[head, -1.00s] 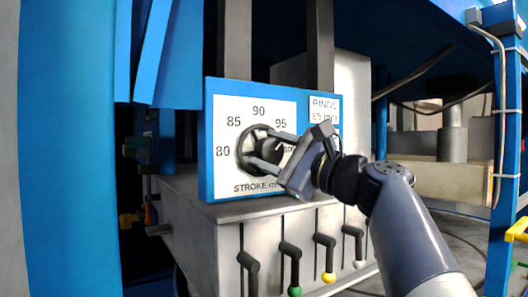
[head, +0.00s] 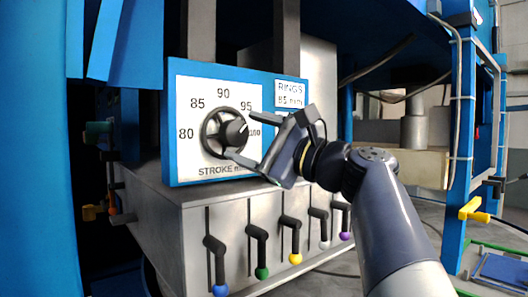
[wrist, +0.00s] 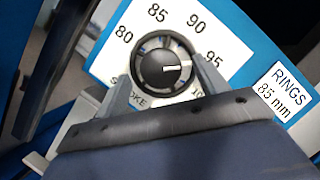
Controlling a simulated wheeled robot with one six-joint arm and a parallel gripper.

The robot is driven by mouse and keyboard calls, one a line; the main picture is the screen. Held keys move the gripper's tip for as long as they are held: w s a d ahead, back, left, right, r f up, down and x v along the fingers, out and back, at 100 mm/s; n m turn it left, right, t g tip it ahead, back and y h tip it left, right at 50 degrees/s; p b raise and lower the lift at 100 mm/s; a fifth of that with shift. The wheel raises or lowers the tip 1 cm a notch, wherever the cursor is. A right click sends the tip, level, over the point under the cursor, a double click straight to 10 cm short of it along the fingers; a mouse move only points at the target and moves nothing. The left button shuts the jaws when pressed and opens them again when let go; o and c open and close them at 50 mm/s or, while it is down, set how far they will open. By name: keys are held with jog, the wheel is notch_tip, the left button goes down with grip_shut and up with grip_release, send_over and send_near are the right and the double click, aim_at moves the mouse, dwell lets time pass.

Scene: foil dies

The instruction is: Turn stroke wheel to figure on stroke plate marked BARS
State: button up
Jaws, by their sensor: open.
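The stroke wheel (head: 228,132) is a dark round knob on a white scale plate (head: 190,160) with figures 80 to 100. A white mark on its hub points right, near 95; I cannot tell exactly where. The wheel also shows in the wrist view (wrist: 164,67). My gripper (head: 240,135) is open. Its fingers stand on either side of the wheel in the wrist view (wrist: 163,85), not clamped on it. In the head view the upper finger partly covers the 100. A small plate (head: 290,94) at the panel's upper right reads RINGS 85 mm. I see no plate marked BARS.
Below the panel, a grey box (head: 188,225) carries several levers with coloured knobs, such as blue (head: 220,290) and green (head: 262,273). A blue post (head: 463,130) with pipes stands at right. Free room shows in front of the panel.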

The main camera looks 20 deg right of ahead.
aim_at(239, 134)
jog(key=b+v, duration=0.1)
jog(key=v, duration=0.6)
jog(key=shift+s, duration=0.2)
jog(key=shift+d, duration=0.1)
jog(key=shift+p+x, duration=1.1)
jog(key=shift+x, duration=4.3)
jog(key=shift+d, duration=0.1)
